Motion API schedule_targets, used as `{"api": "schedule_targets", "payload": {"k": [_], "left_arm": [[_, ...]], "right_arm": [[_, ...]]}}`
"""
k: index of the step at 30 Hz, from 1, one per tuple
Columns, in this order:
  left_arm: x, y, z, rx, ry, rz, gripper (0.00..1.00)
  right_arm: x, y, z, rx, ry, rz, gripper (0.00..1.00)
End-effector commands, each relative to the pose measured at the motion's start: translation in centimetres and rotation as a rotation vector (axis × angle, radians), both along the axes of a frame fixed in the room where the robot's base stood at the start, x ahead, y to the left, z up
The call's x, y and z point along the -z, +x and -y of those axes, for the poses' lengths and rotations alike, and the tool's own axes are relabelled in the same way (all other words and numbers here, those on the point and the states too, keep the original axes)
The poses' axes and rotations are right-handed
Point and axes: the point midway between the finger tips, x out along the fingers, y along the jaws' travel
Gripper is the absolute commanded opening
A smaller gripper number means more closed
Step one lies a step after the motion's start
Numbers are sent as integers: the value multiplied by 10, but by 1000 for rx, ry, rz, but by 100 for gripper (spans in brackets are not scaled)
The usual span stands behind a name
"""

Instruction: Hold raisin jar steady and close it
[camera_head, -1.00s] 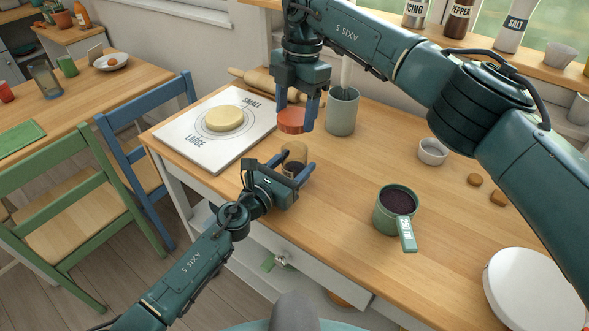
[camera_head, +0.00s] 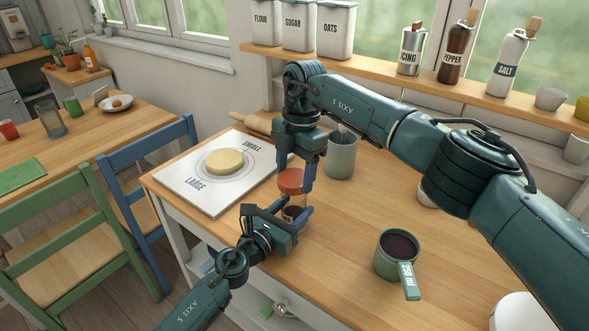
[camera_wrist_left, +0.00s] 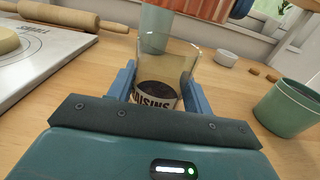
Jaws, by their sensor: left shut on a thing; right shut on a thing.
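The raisin jar (camera_head: 294,202) is clear glass with a white label and dark raisins low inside. It stands upright near the worktop's front edge and also shows in the left wrist view (camera_wrist_left: 165,70). My left gripper (camera_head: 291,212) is shut around its lower part. The orange-red lid (camera_head: 291,181) is held level in my right gripper (camera_head: 295,176), which is shut on it from above. In the left wrist view the lid (camera_wrist_left: 195,8) hangs over the jar's mouth, with a small gap seeming to show. The fingers hide parts of both.
A white board (camera_head: 185,183) with a dough disc (camera_head: 224,162) lies to the left. A grey-green utensil pot (camera_head: 341,157) stands close behind the right gripper. A green measuring cup (camera_head: 396,256) with dark contents is to the right. The worktop between cup and jar is clear.

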Motion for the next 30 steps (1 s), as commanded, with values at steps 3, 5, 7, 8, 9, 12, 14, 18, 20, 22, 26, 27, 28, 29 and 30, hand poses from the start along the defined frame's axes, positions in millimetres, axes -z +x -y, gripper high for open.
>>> {"api": "schedule_targets", "payload": {"k": [3,5,7,8,9,12,14,18,20,22,26,27,28,29,30], "left_arm": [[0,0,0,0,1,-1,9],[0,0,0,0,1,-1,9],[0,0,0,0,1,-1,9],[0,0,0,0,1,-1,9],[0,0,0,0,1,-1,9],[0,0,0,0,1,-1,9],[0,0,0,0,1,-1,9],[0,0,0,0,1,-1,9],[0,0,0,0,1,-1,9],[0,0,0,0,1,-1,9],[0,0,0,0,1,-1,9],[0,0,0,0,1,-1,9],[0,0,0,0,1,-1,9],[0,0,0,0,1,-1,9],[0,0,0,0,1,-1,9]], "right_arm": [[10,0,0,0,0,0,41],[9,0,0,0,0,0,41],[9,0,0,0,0,0,41],[9,0,0,0,0,0,41],[9,0,0,0,0,0,41],[9,0,0,0,0,0,41],[9,0,0,0,0,0,41],[10,0,0,0,1,-1,41],[12,0,0,0,1,-1,41],[16,0,0,-1,0,-1,41],[24,0,0,-3,0,-3,41],[26,0,0,-4,1,-2,41],[27,0,0,-4,1,-2,41],[27,0,0,-4,0,-1,41],[27,0,0,-5,1,0,41]]}}
